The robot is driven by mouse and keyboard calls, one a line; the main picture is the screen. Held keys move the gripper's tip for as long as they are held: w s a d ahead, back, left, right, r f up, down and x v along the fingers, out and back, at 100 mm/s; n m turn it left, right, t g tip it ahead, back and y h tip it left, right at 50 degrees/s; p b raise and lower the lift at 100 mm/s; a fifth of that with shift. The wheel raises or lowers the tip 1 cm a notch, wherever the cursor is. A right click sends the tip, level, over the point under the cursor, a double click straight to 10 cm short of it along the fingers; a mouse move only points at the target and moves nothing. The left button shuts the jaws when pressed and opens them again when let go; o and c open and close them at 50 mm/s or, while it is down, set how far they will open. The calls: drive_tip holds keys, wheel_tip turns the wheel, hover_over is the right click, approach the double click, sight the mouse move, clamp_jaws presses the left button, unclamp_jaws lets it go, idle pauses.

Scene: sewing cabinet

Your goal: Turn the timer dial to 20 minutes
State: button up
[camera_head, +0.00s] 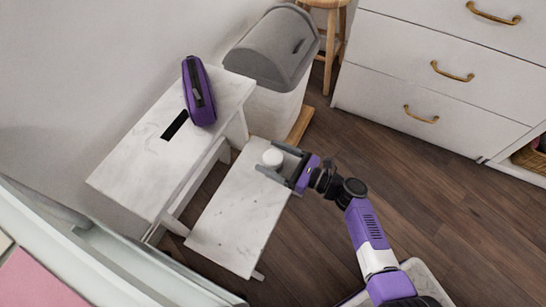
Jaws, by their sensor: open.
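A small round white piece, which looks like the timer dial (272,158), sits on the lower white step (235,222) of a two-step stool. My gripper (271,161) reaches in from the right at the far end of that step. Its two grey fingers are apart, with the white piece between their tips. I cannot tell whether either finger touches it. No minute marks or pointer can be made out at this size.
A purple case (198,92) stands on the upper step (130,168), beside a dark slot. A white bin with a grey lid (272,45) stands behind. White drawers (430,75) are at the right. Open wooden floor (430,195) lies between the drawers and my arm.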

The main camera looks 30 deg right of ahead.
drive_tip(key=c, duration=1.4)
drive_tip(key=shift+s+m+t+h, duration=0.1)
drive_tip(key=shift+m+t+h, duration=0.2)
drive_tip(key=shift+h, duration=0.1)
drive_tip(key=m+t+h, duration=0.1)
drive_tip(key=h, duration=0.1)
drive_tip(key=shift+m+h, duration=0.3)
drive_tip(key=shift+m, duration=0.1)
drive_tip(key=shift+f+m+t+h, duration=0.1)
drive_tip(key=shift+m+t+h, duration=0.5)
drive_tip(key=shift+m+h, duration=1.3)
drive_tip(key=shift+h, duration=1)
drive_tip(key=shift+m+g+h+b, duration=0.15)
drive_tip(key=shift+m+g+h, duration=0.35)
drive_tip(key=shift+m+h, duration=1.4)
drive_tip(key=shift+m+g+h+b, duration=0.15)
drive_tip(key=shift+m+g+h, duration=0.65)
drive_tip(key=shift+h, duration=1.8)
drive_tip(key=shift+m+t, duration=0.3)
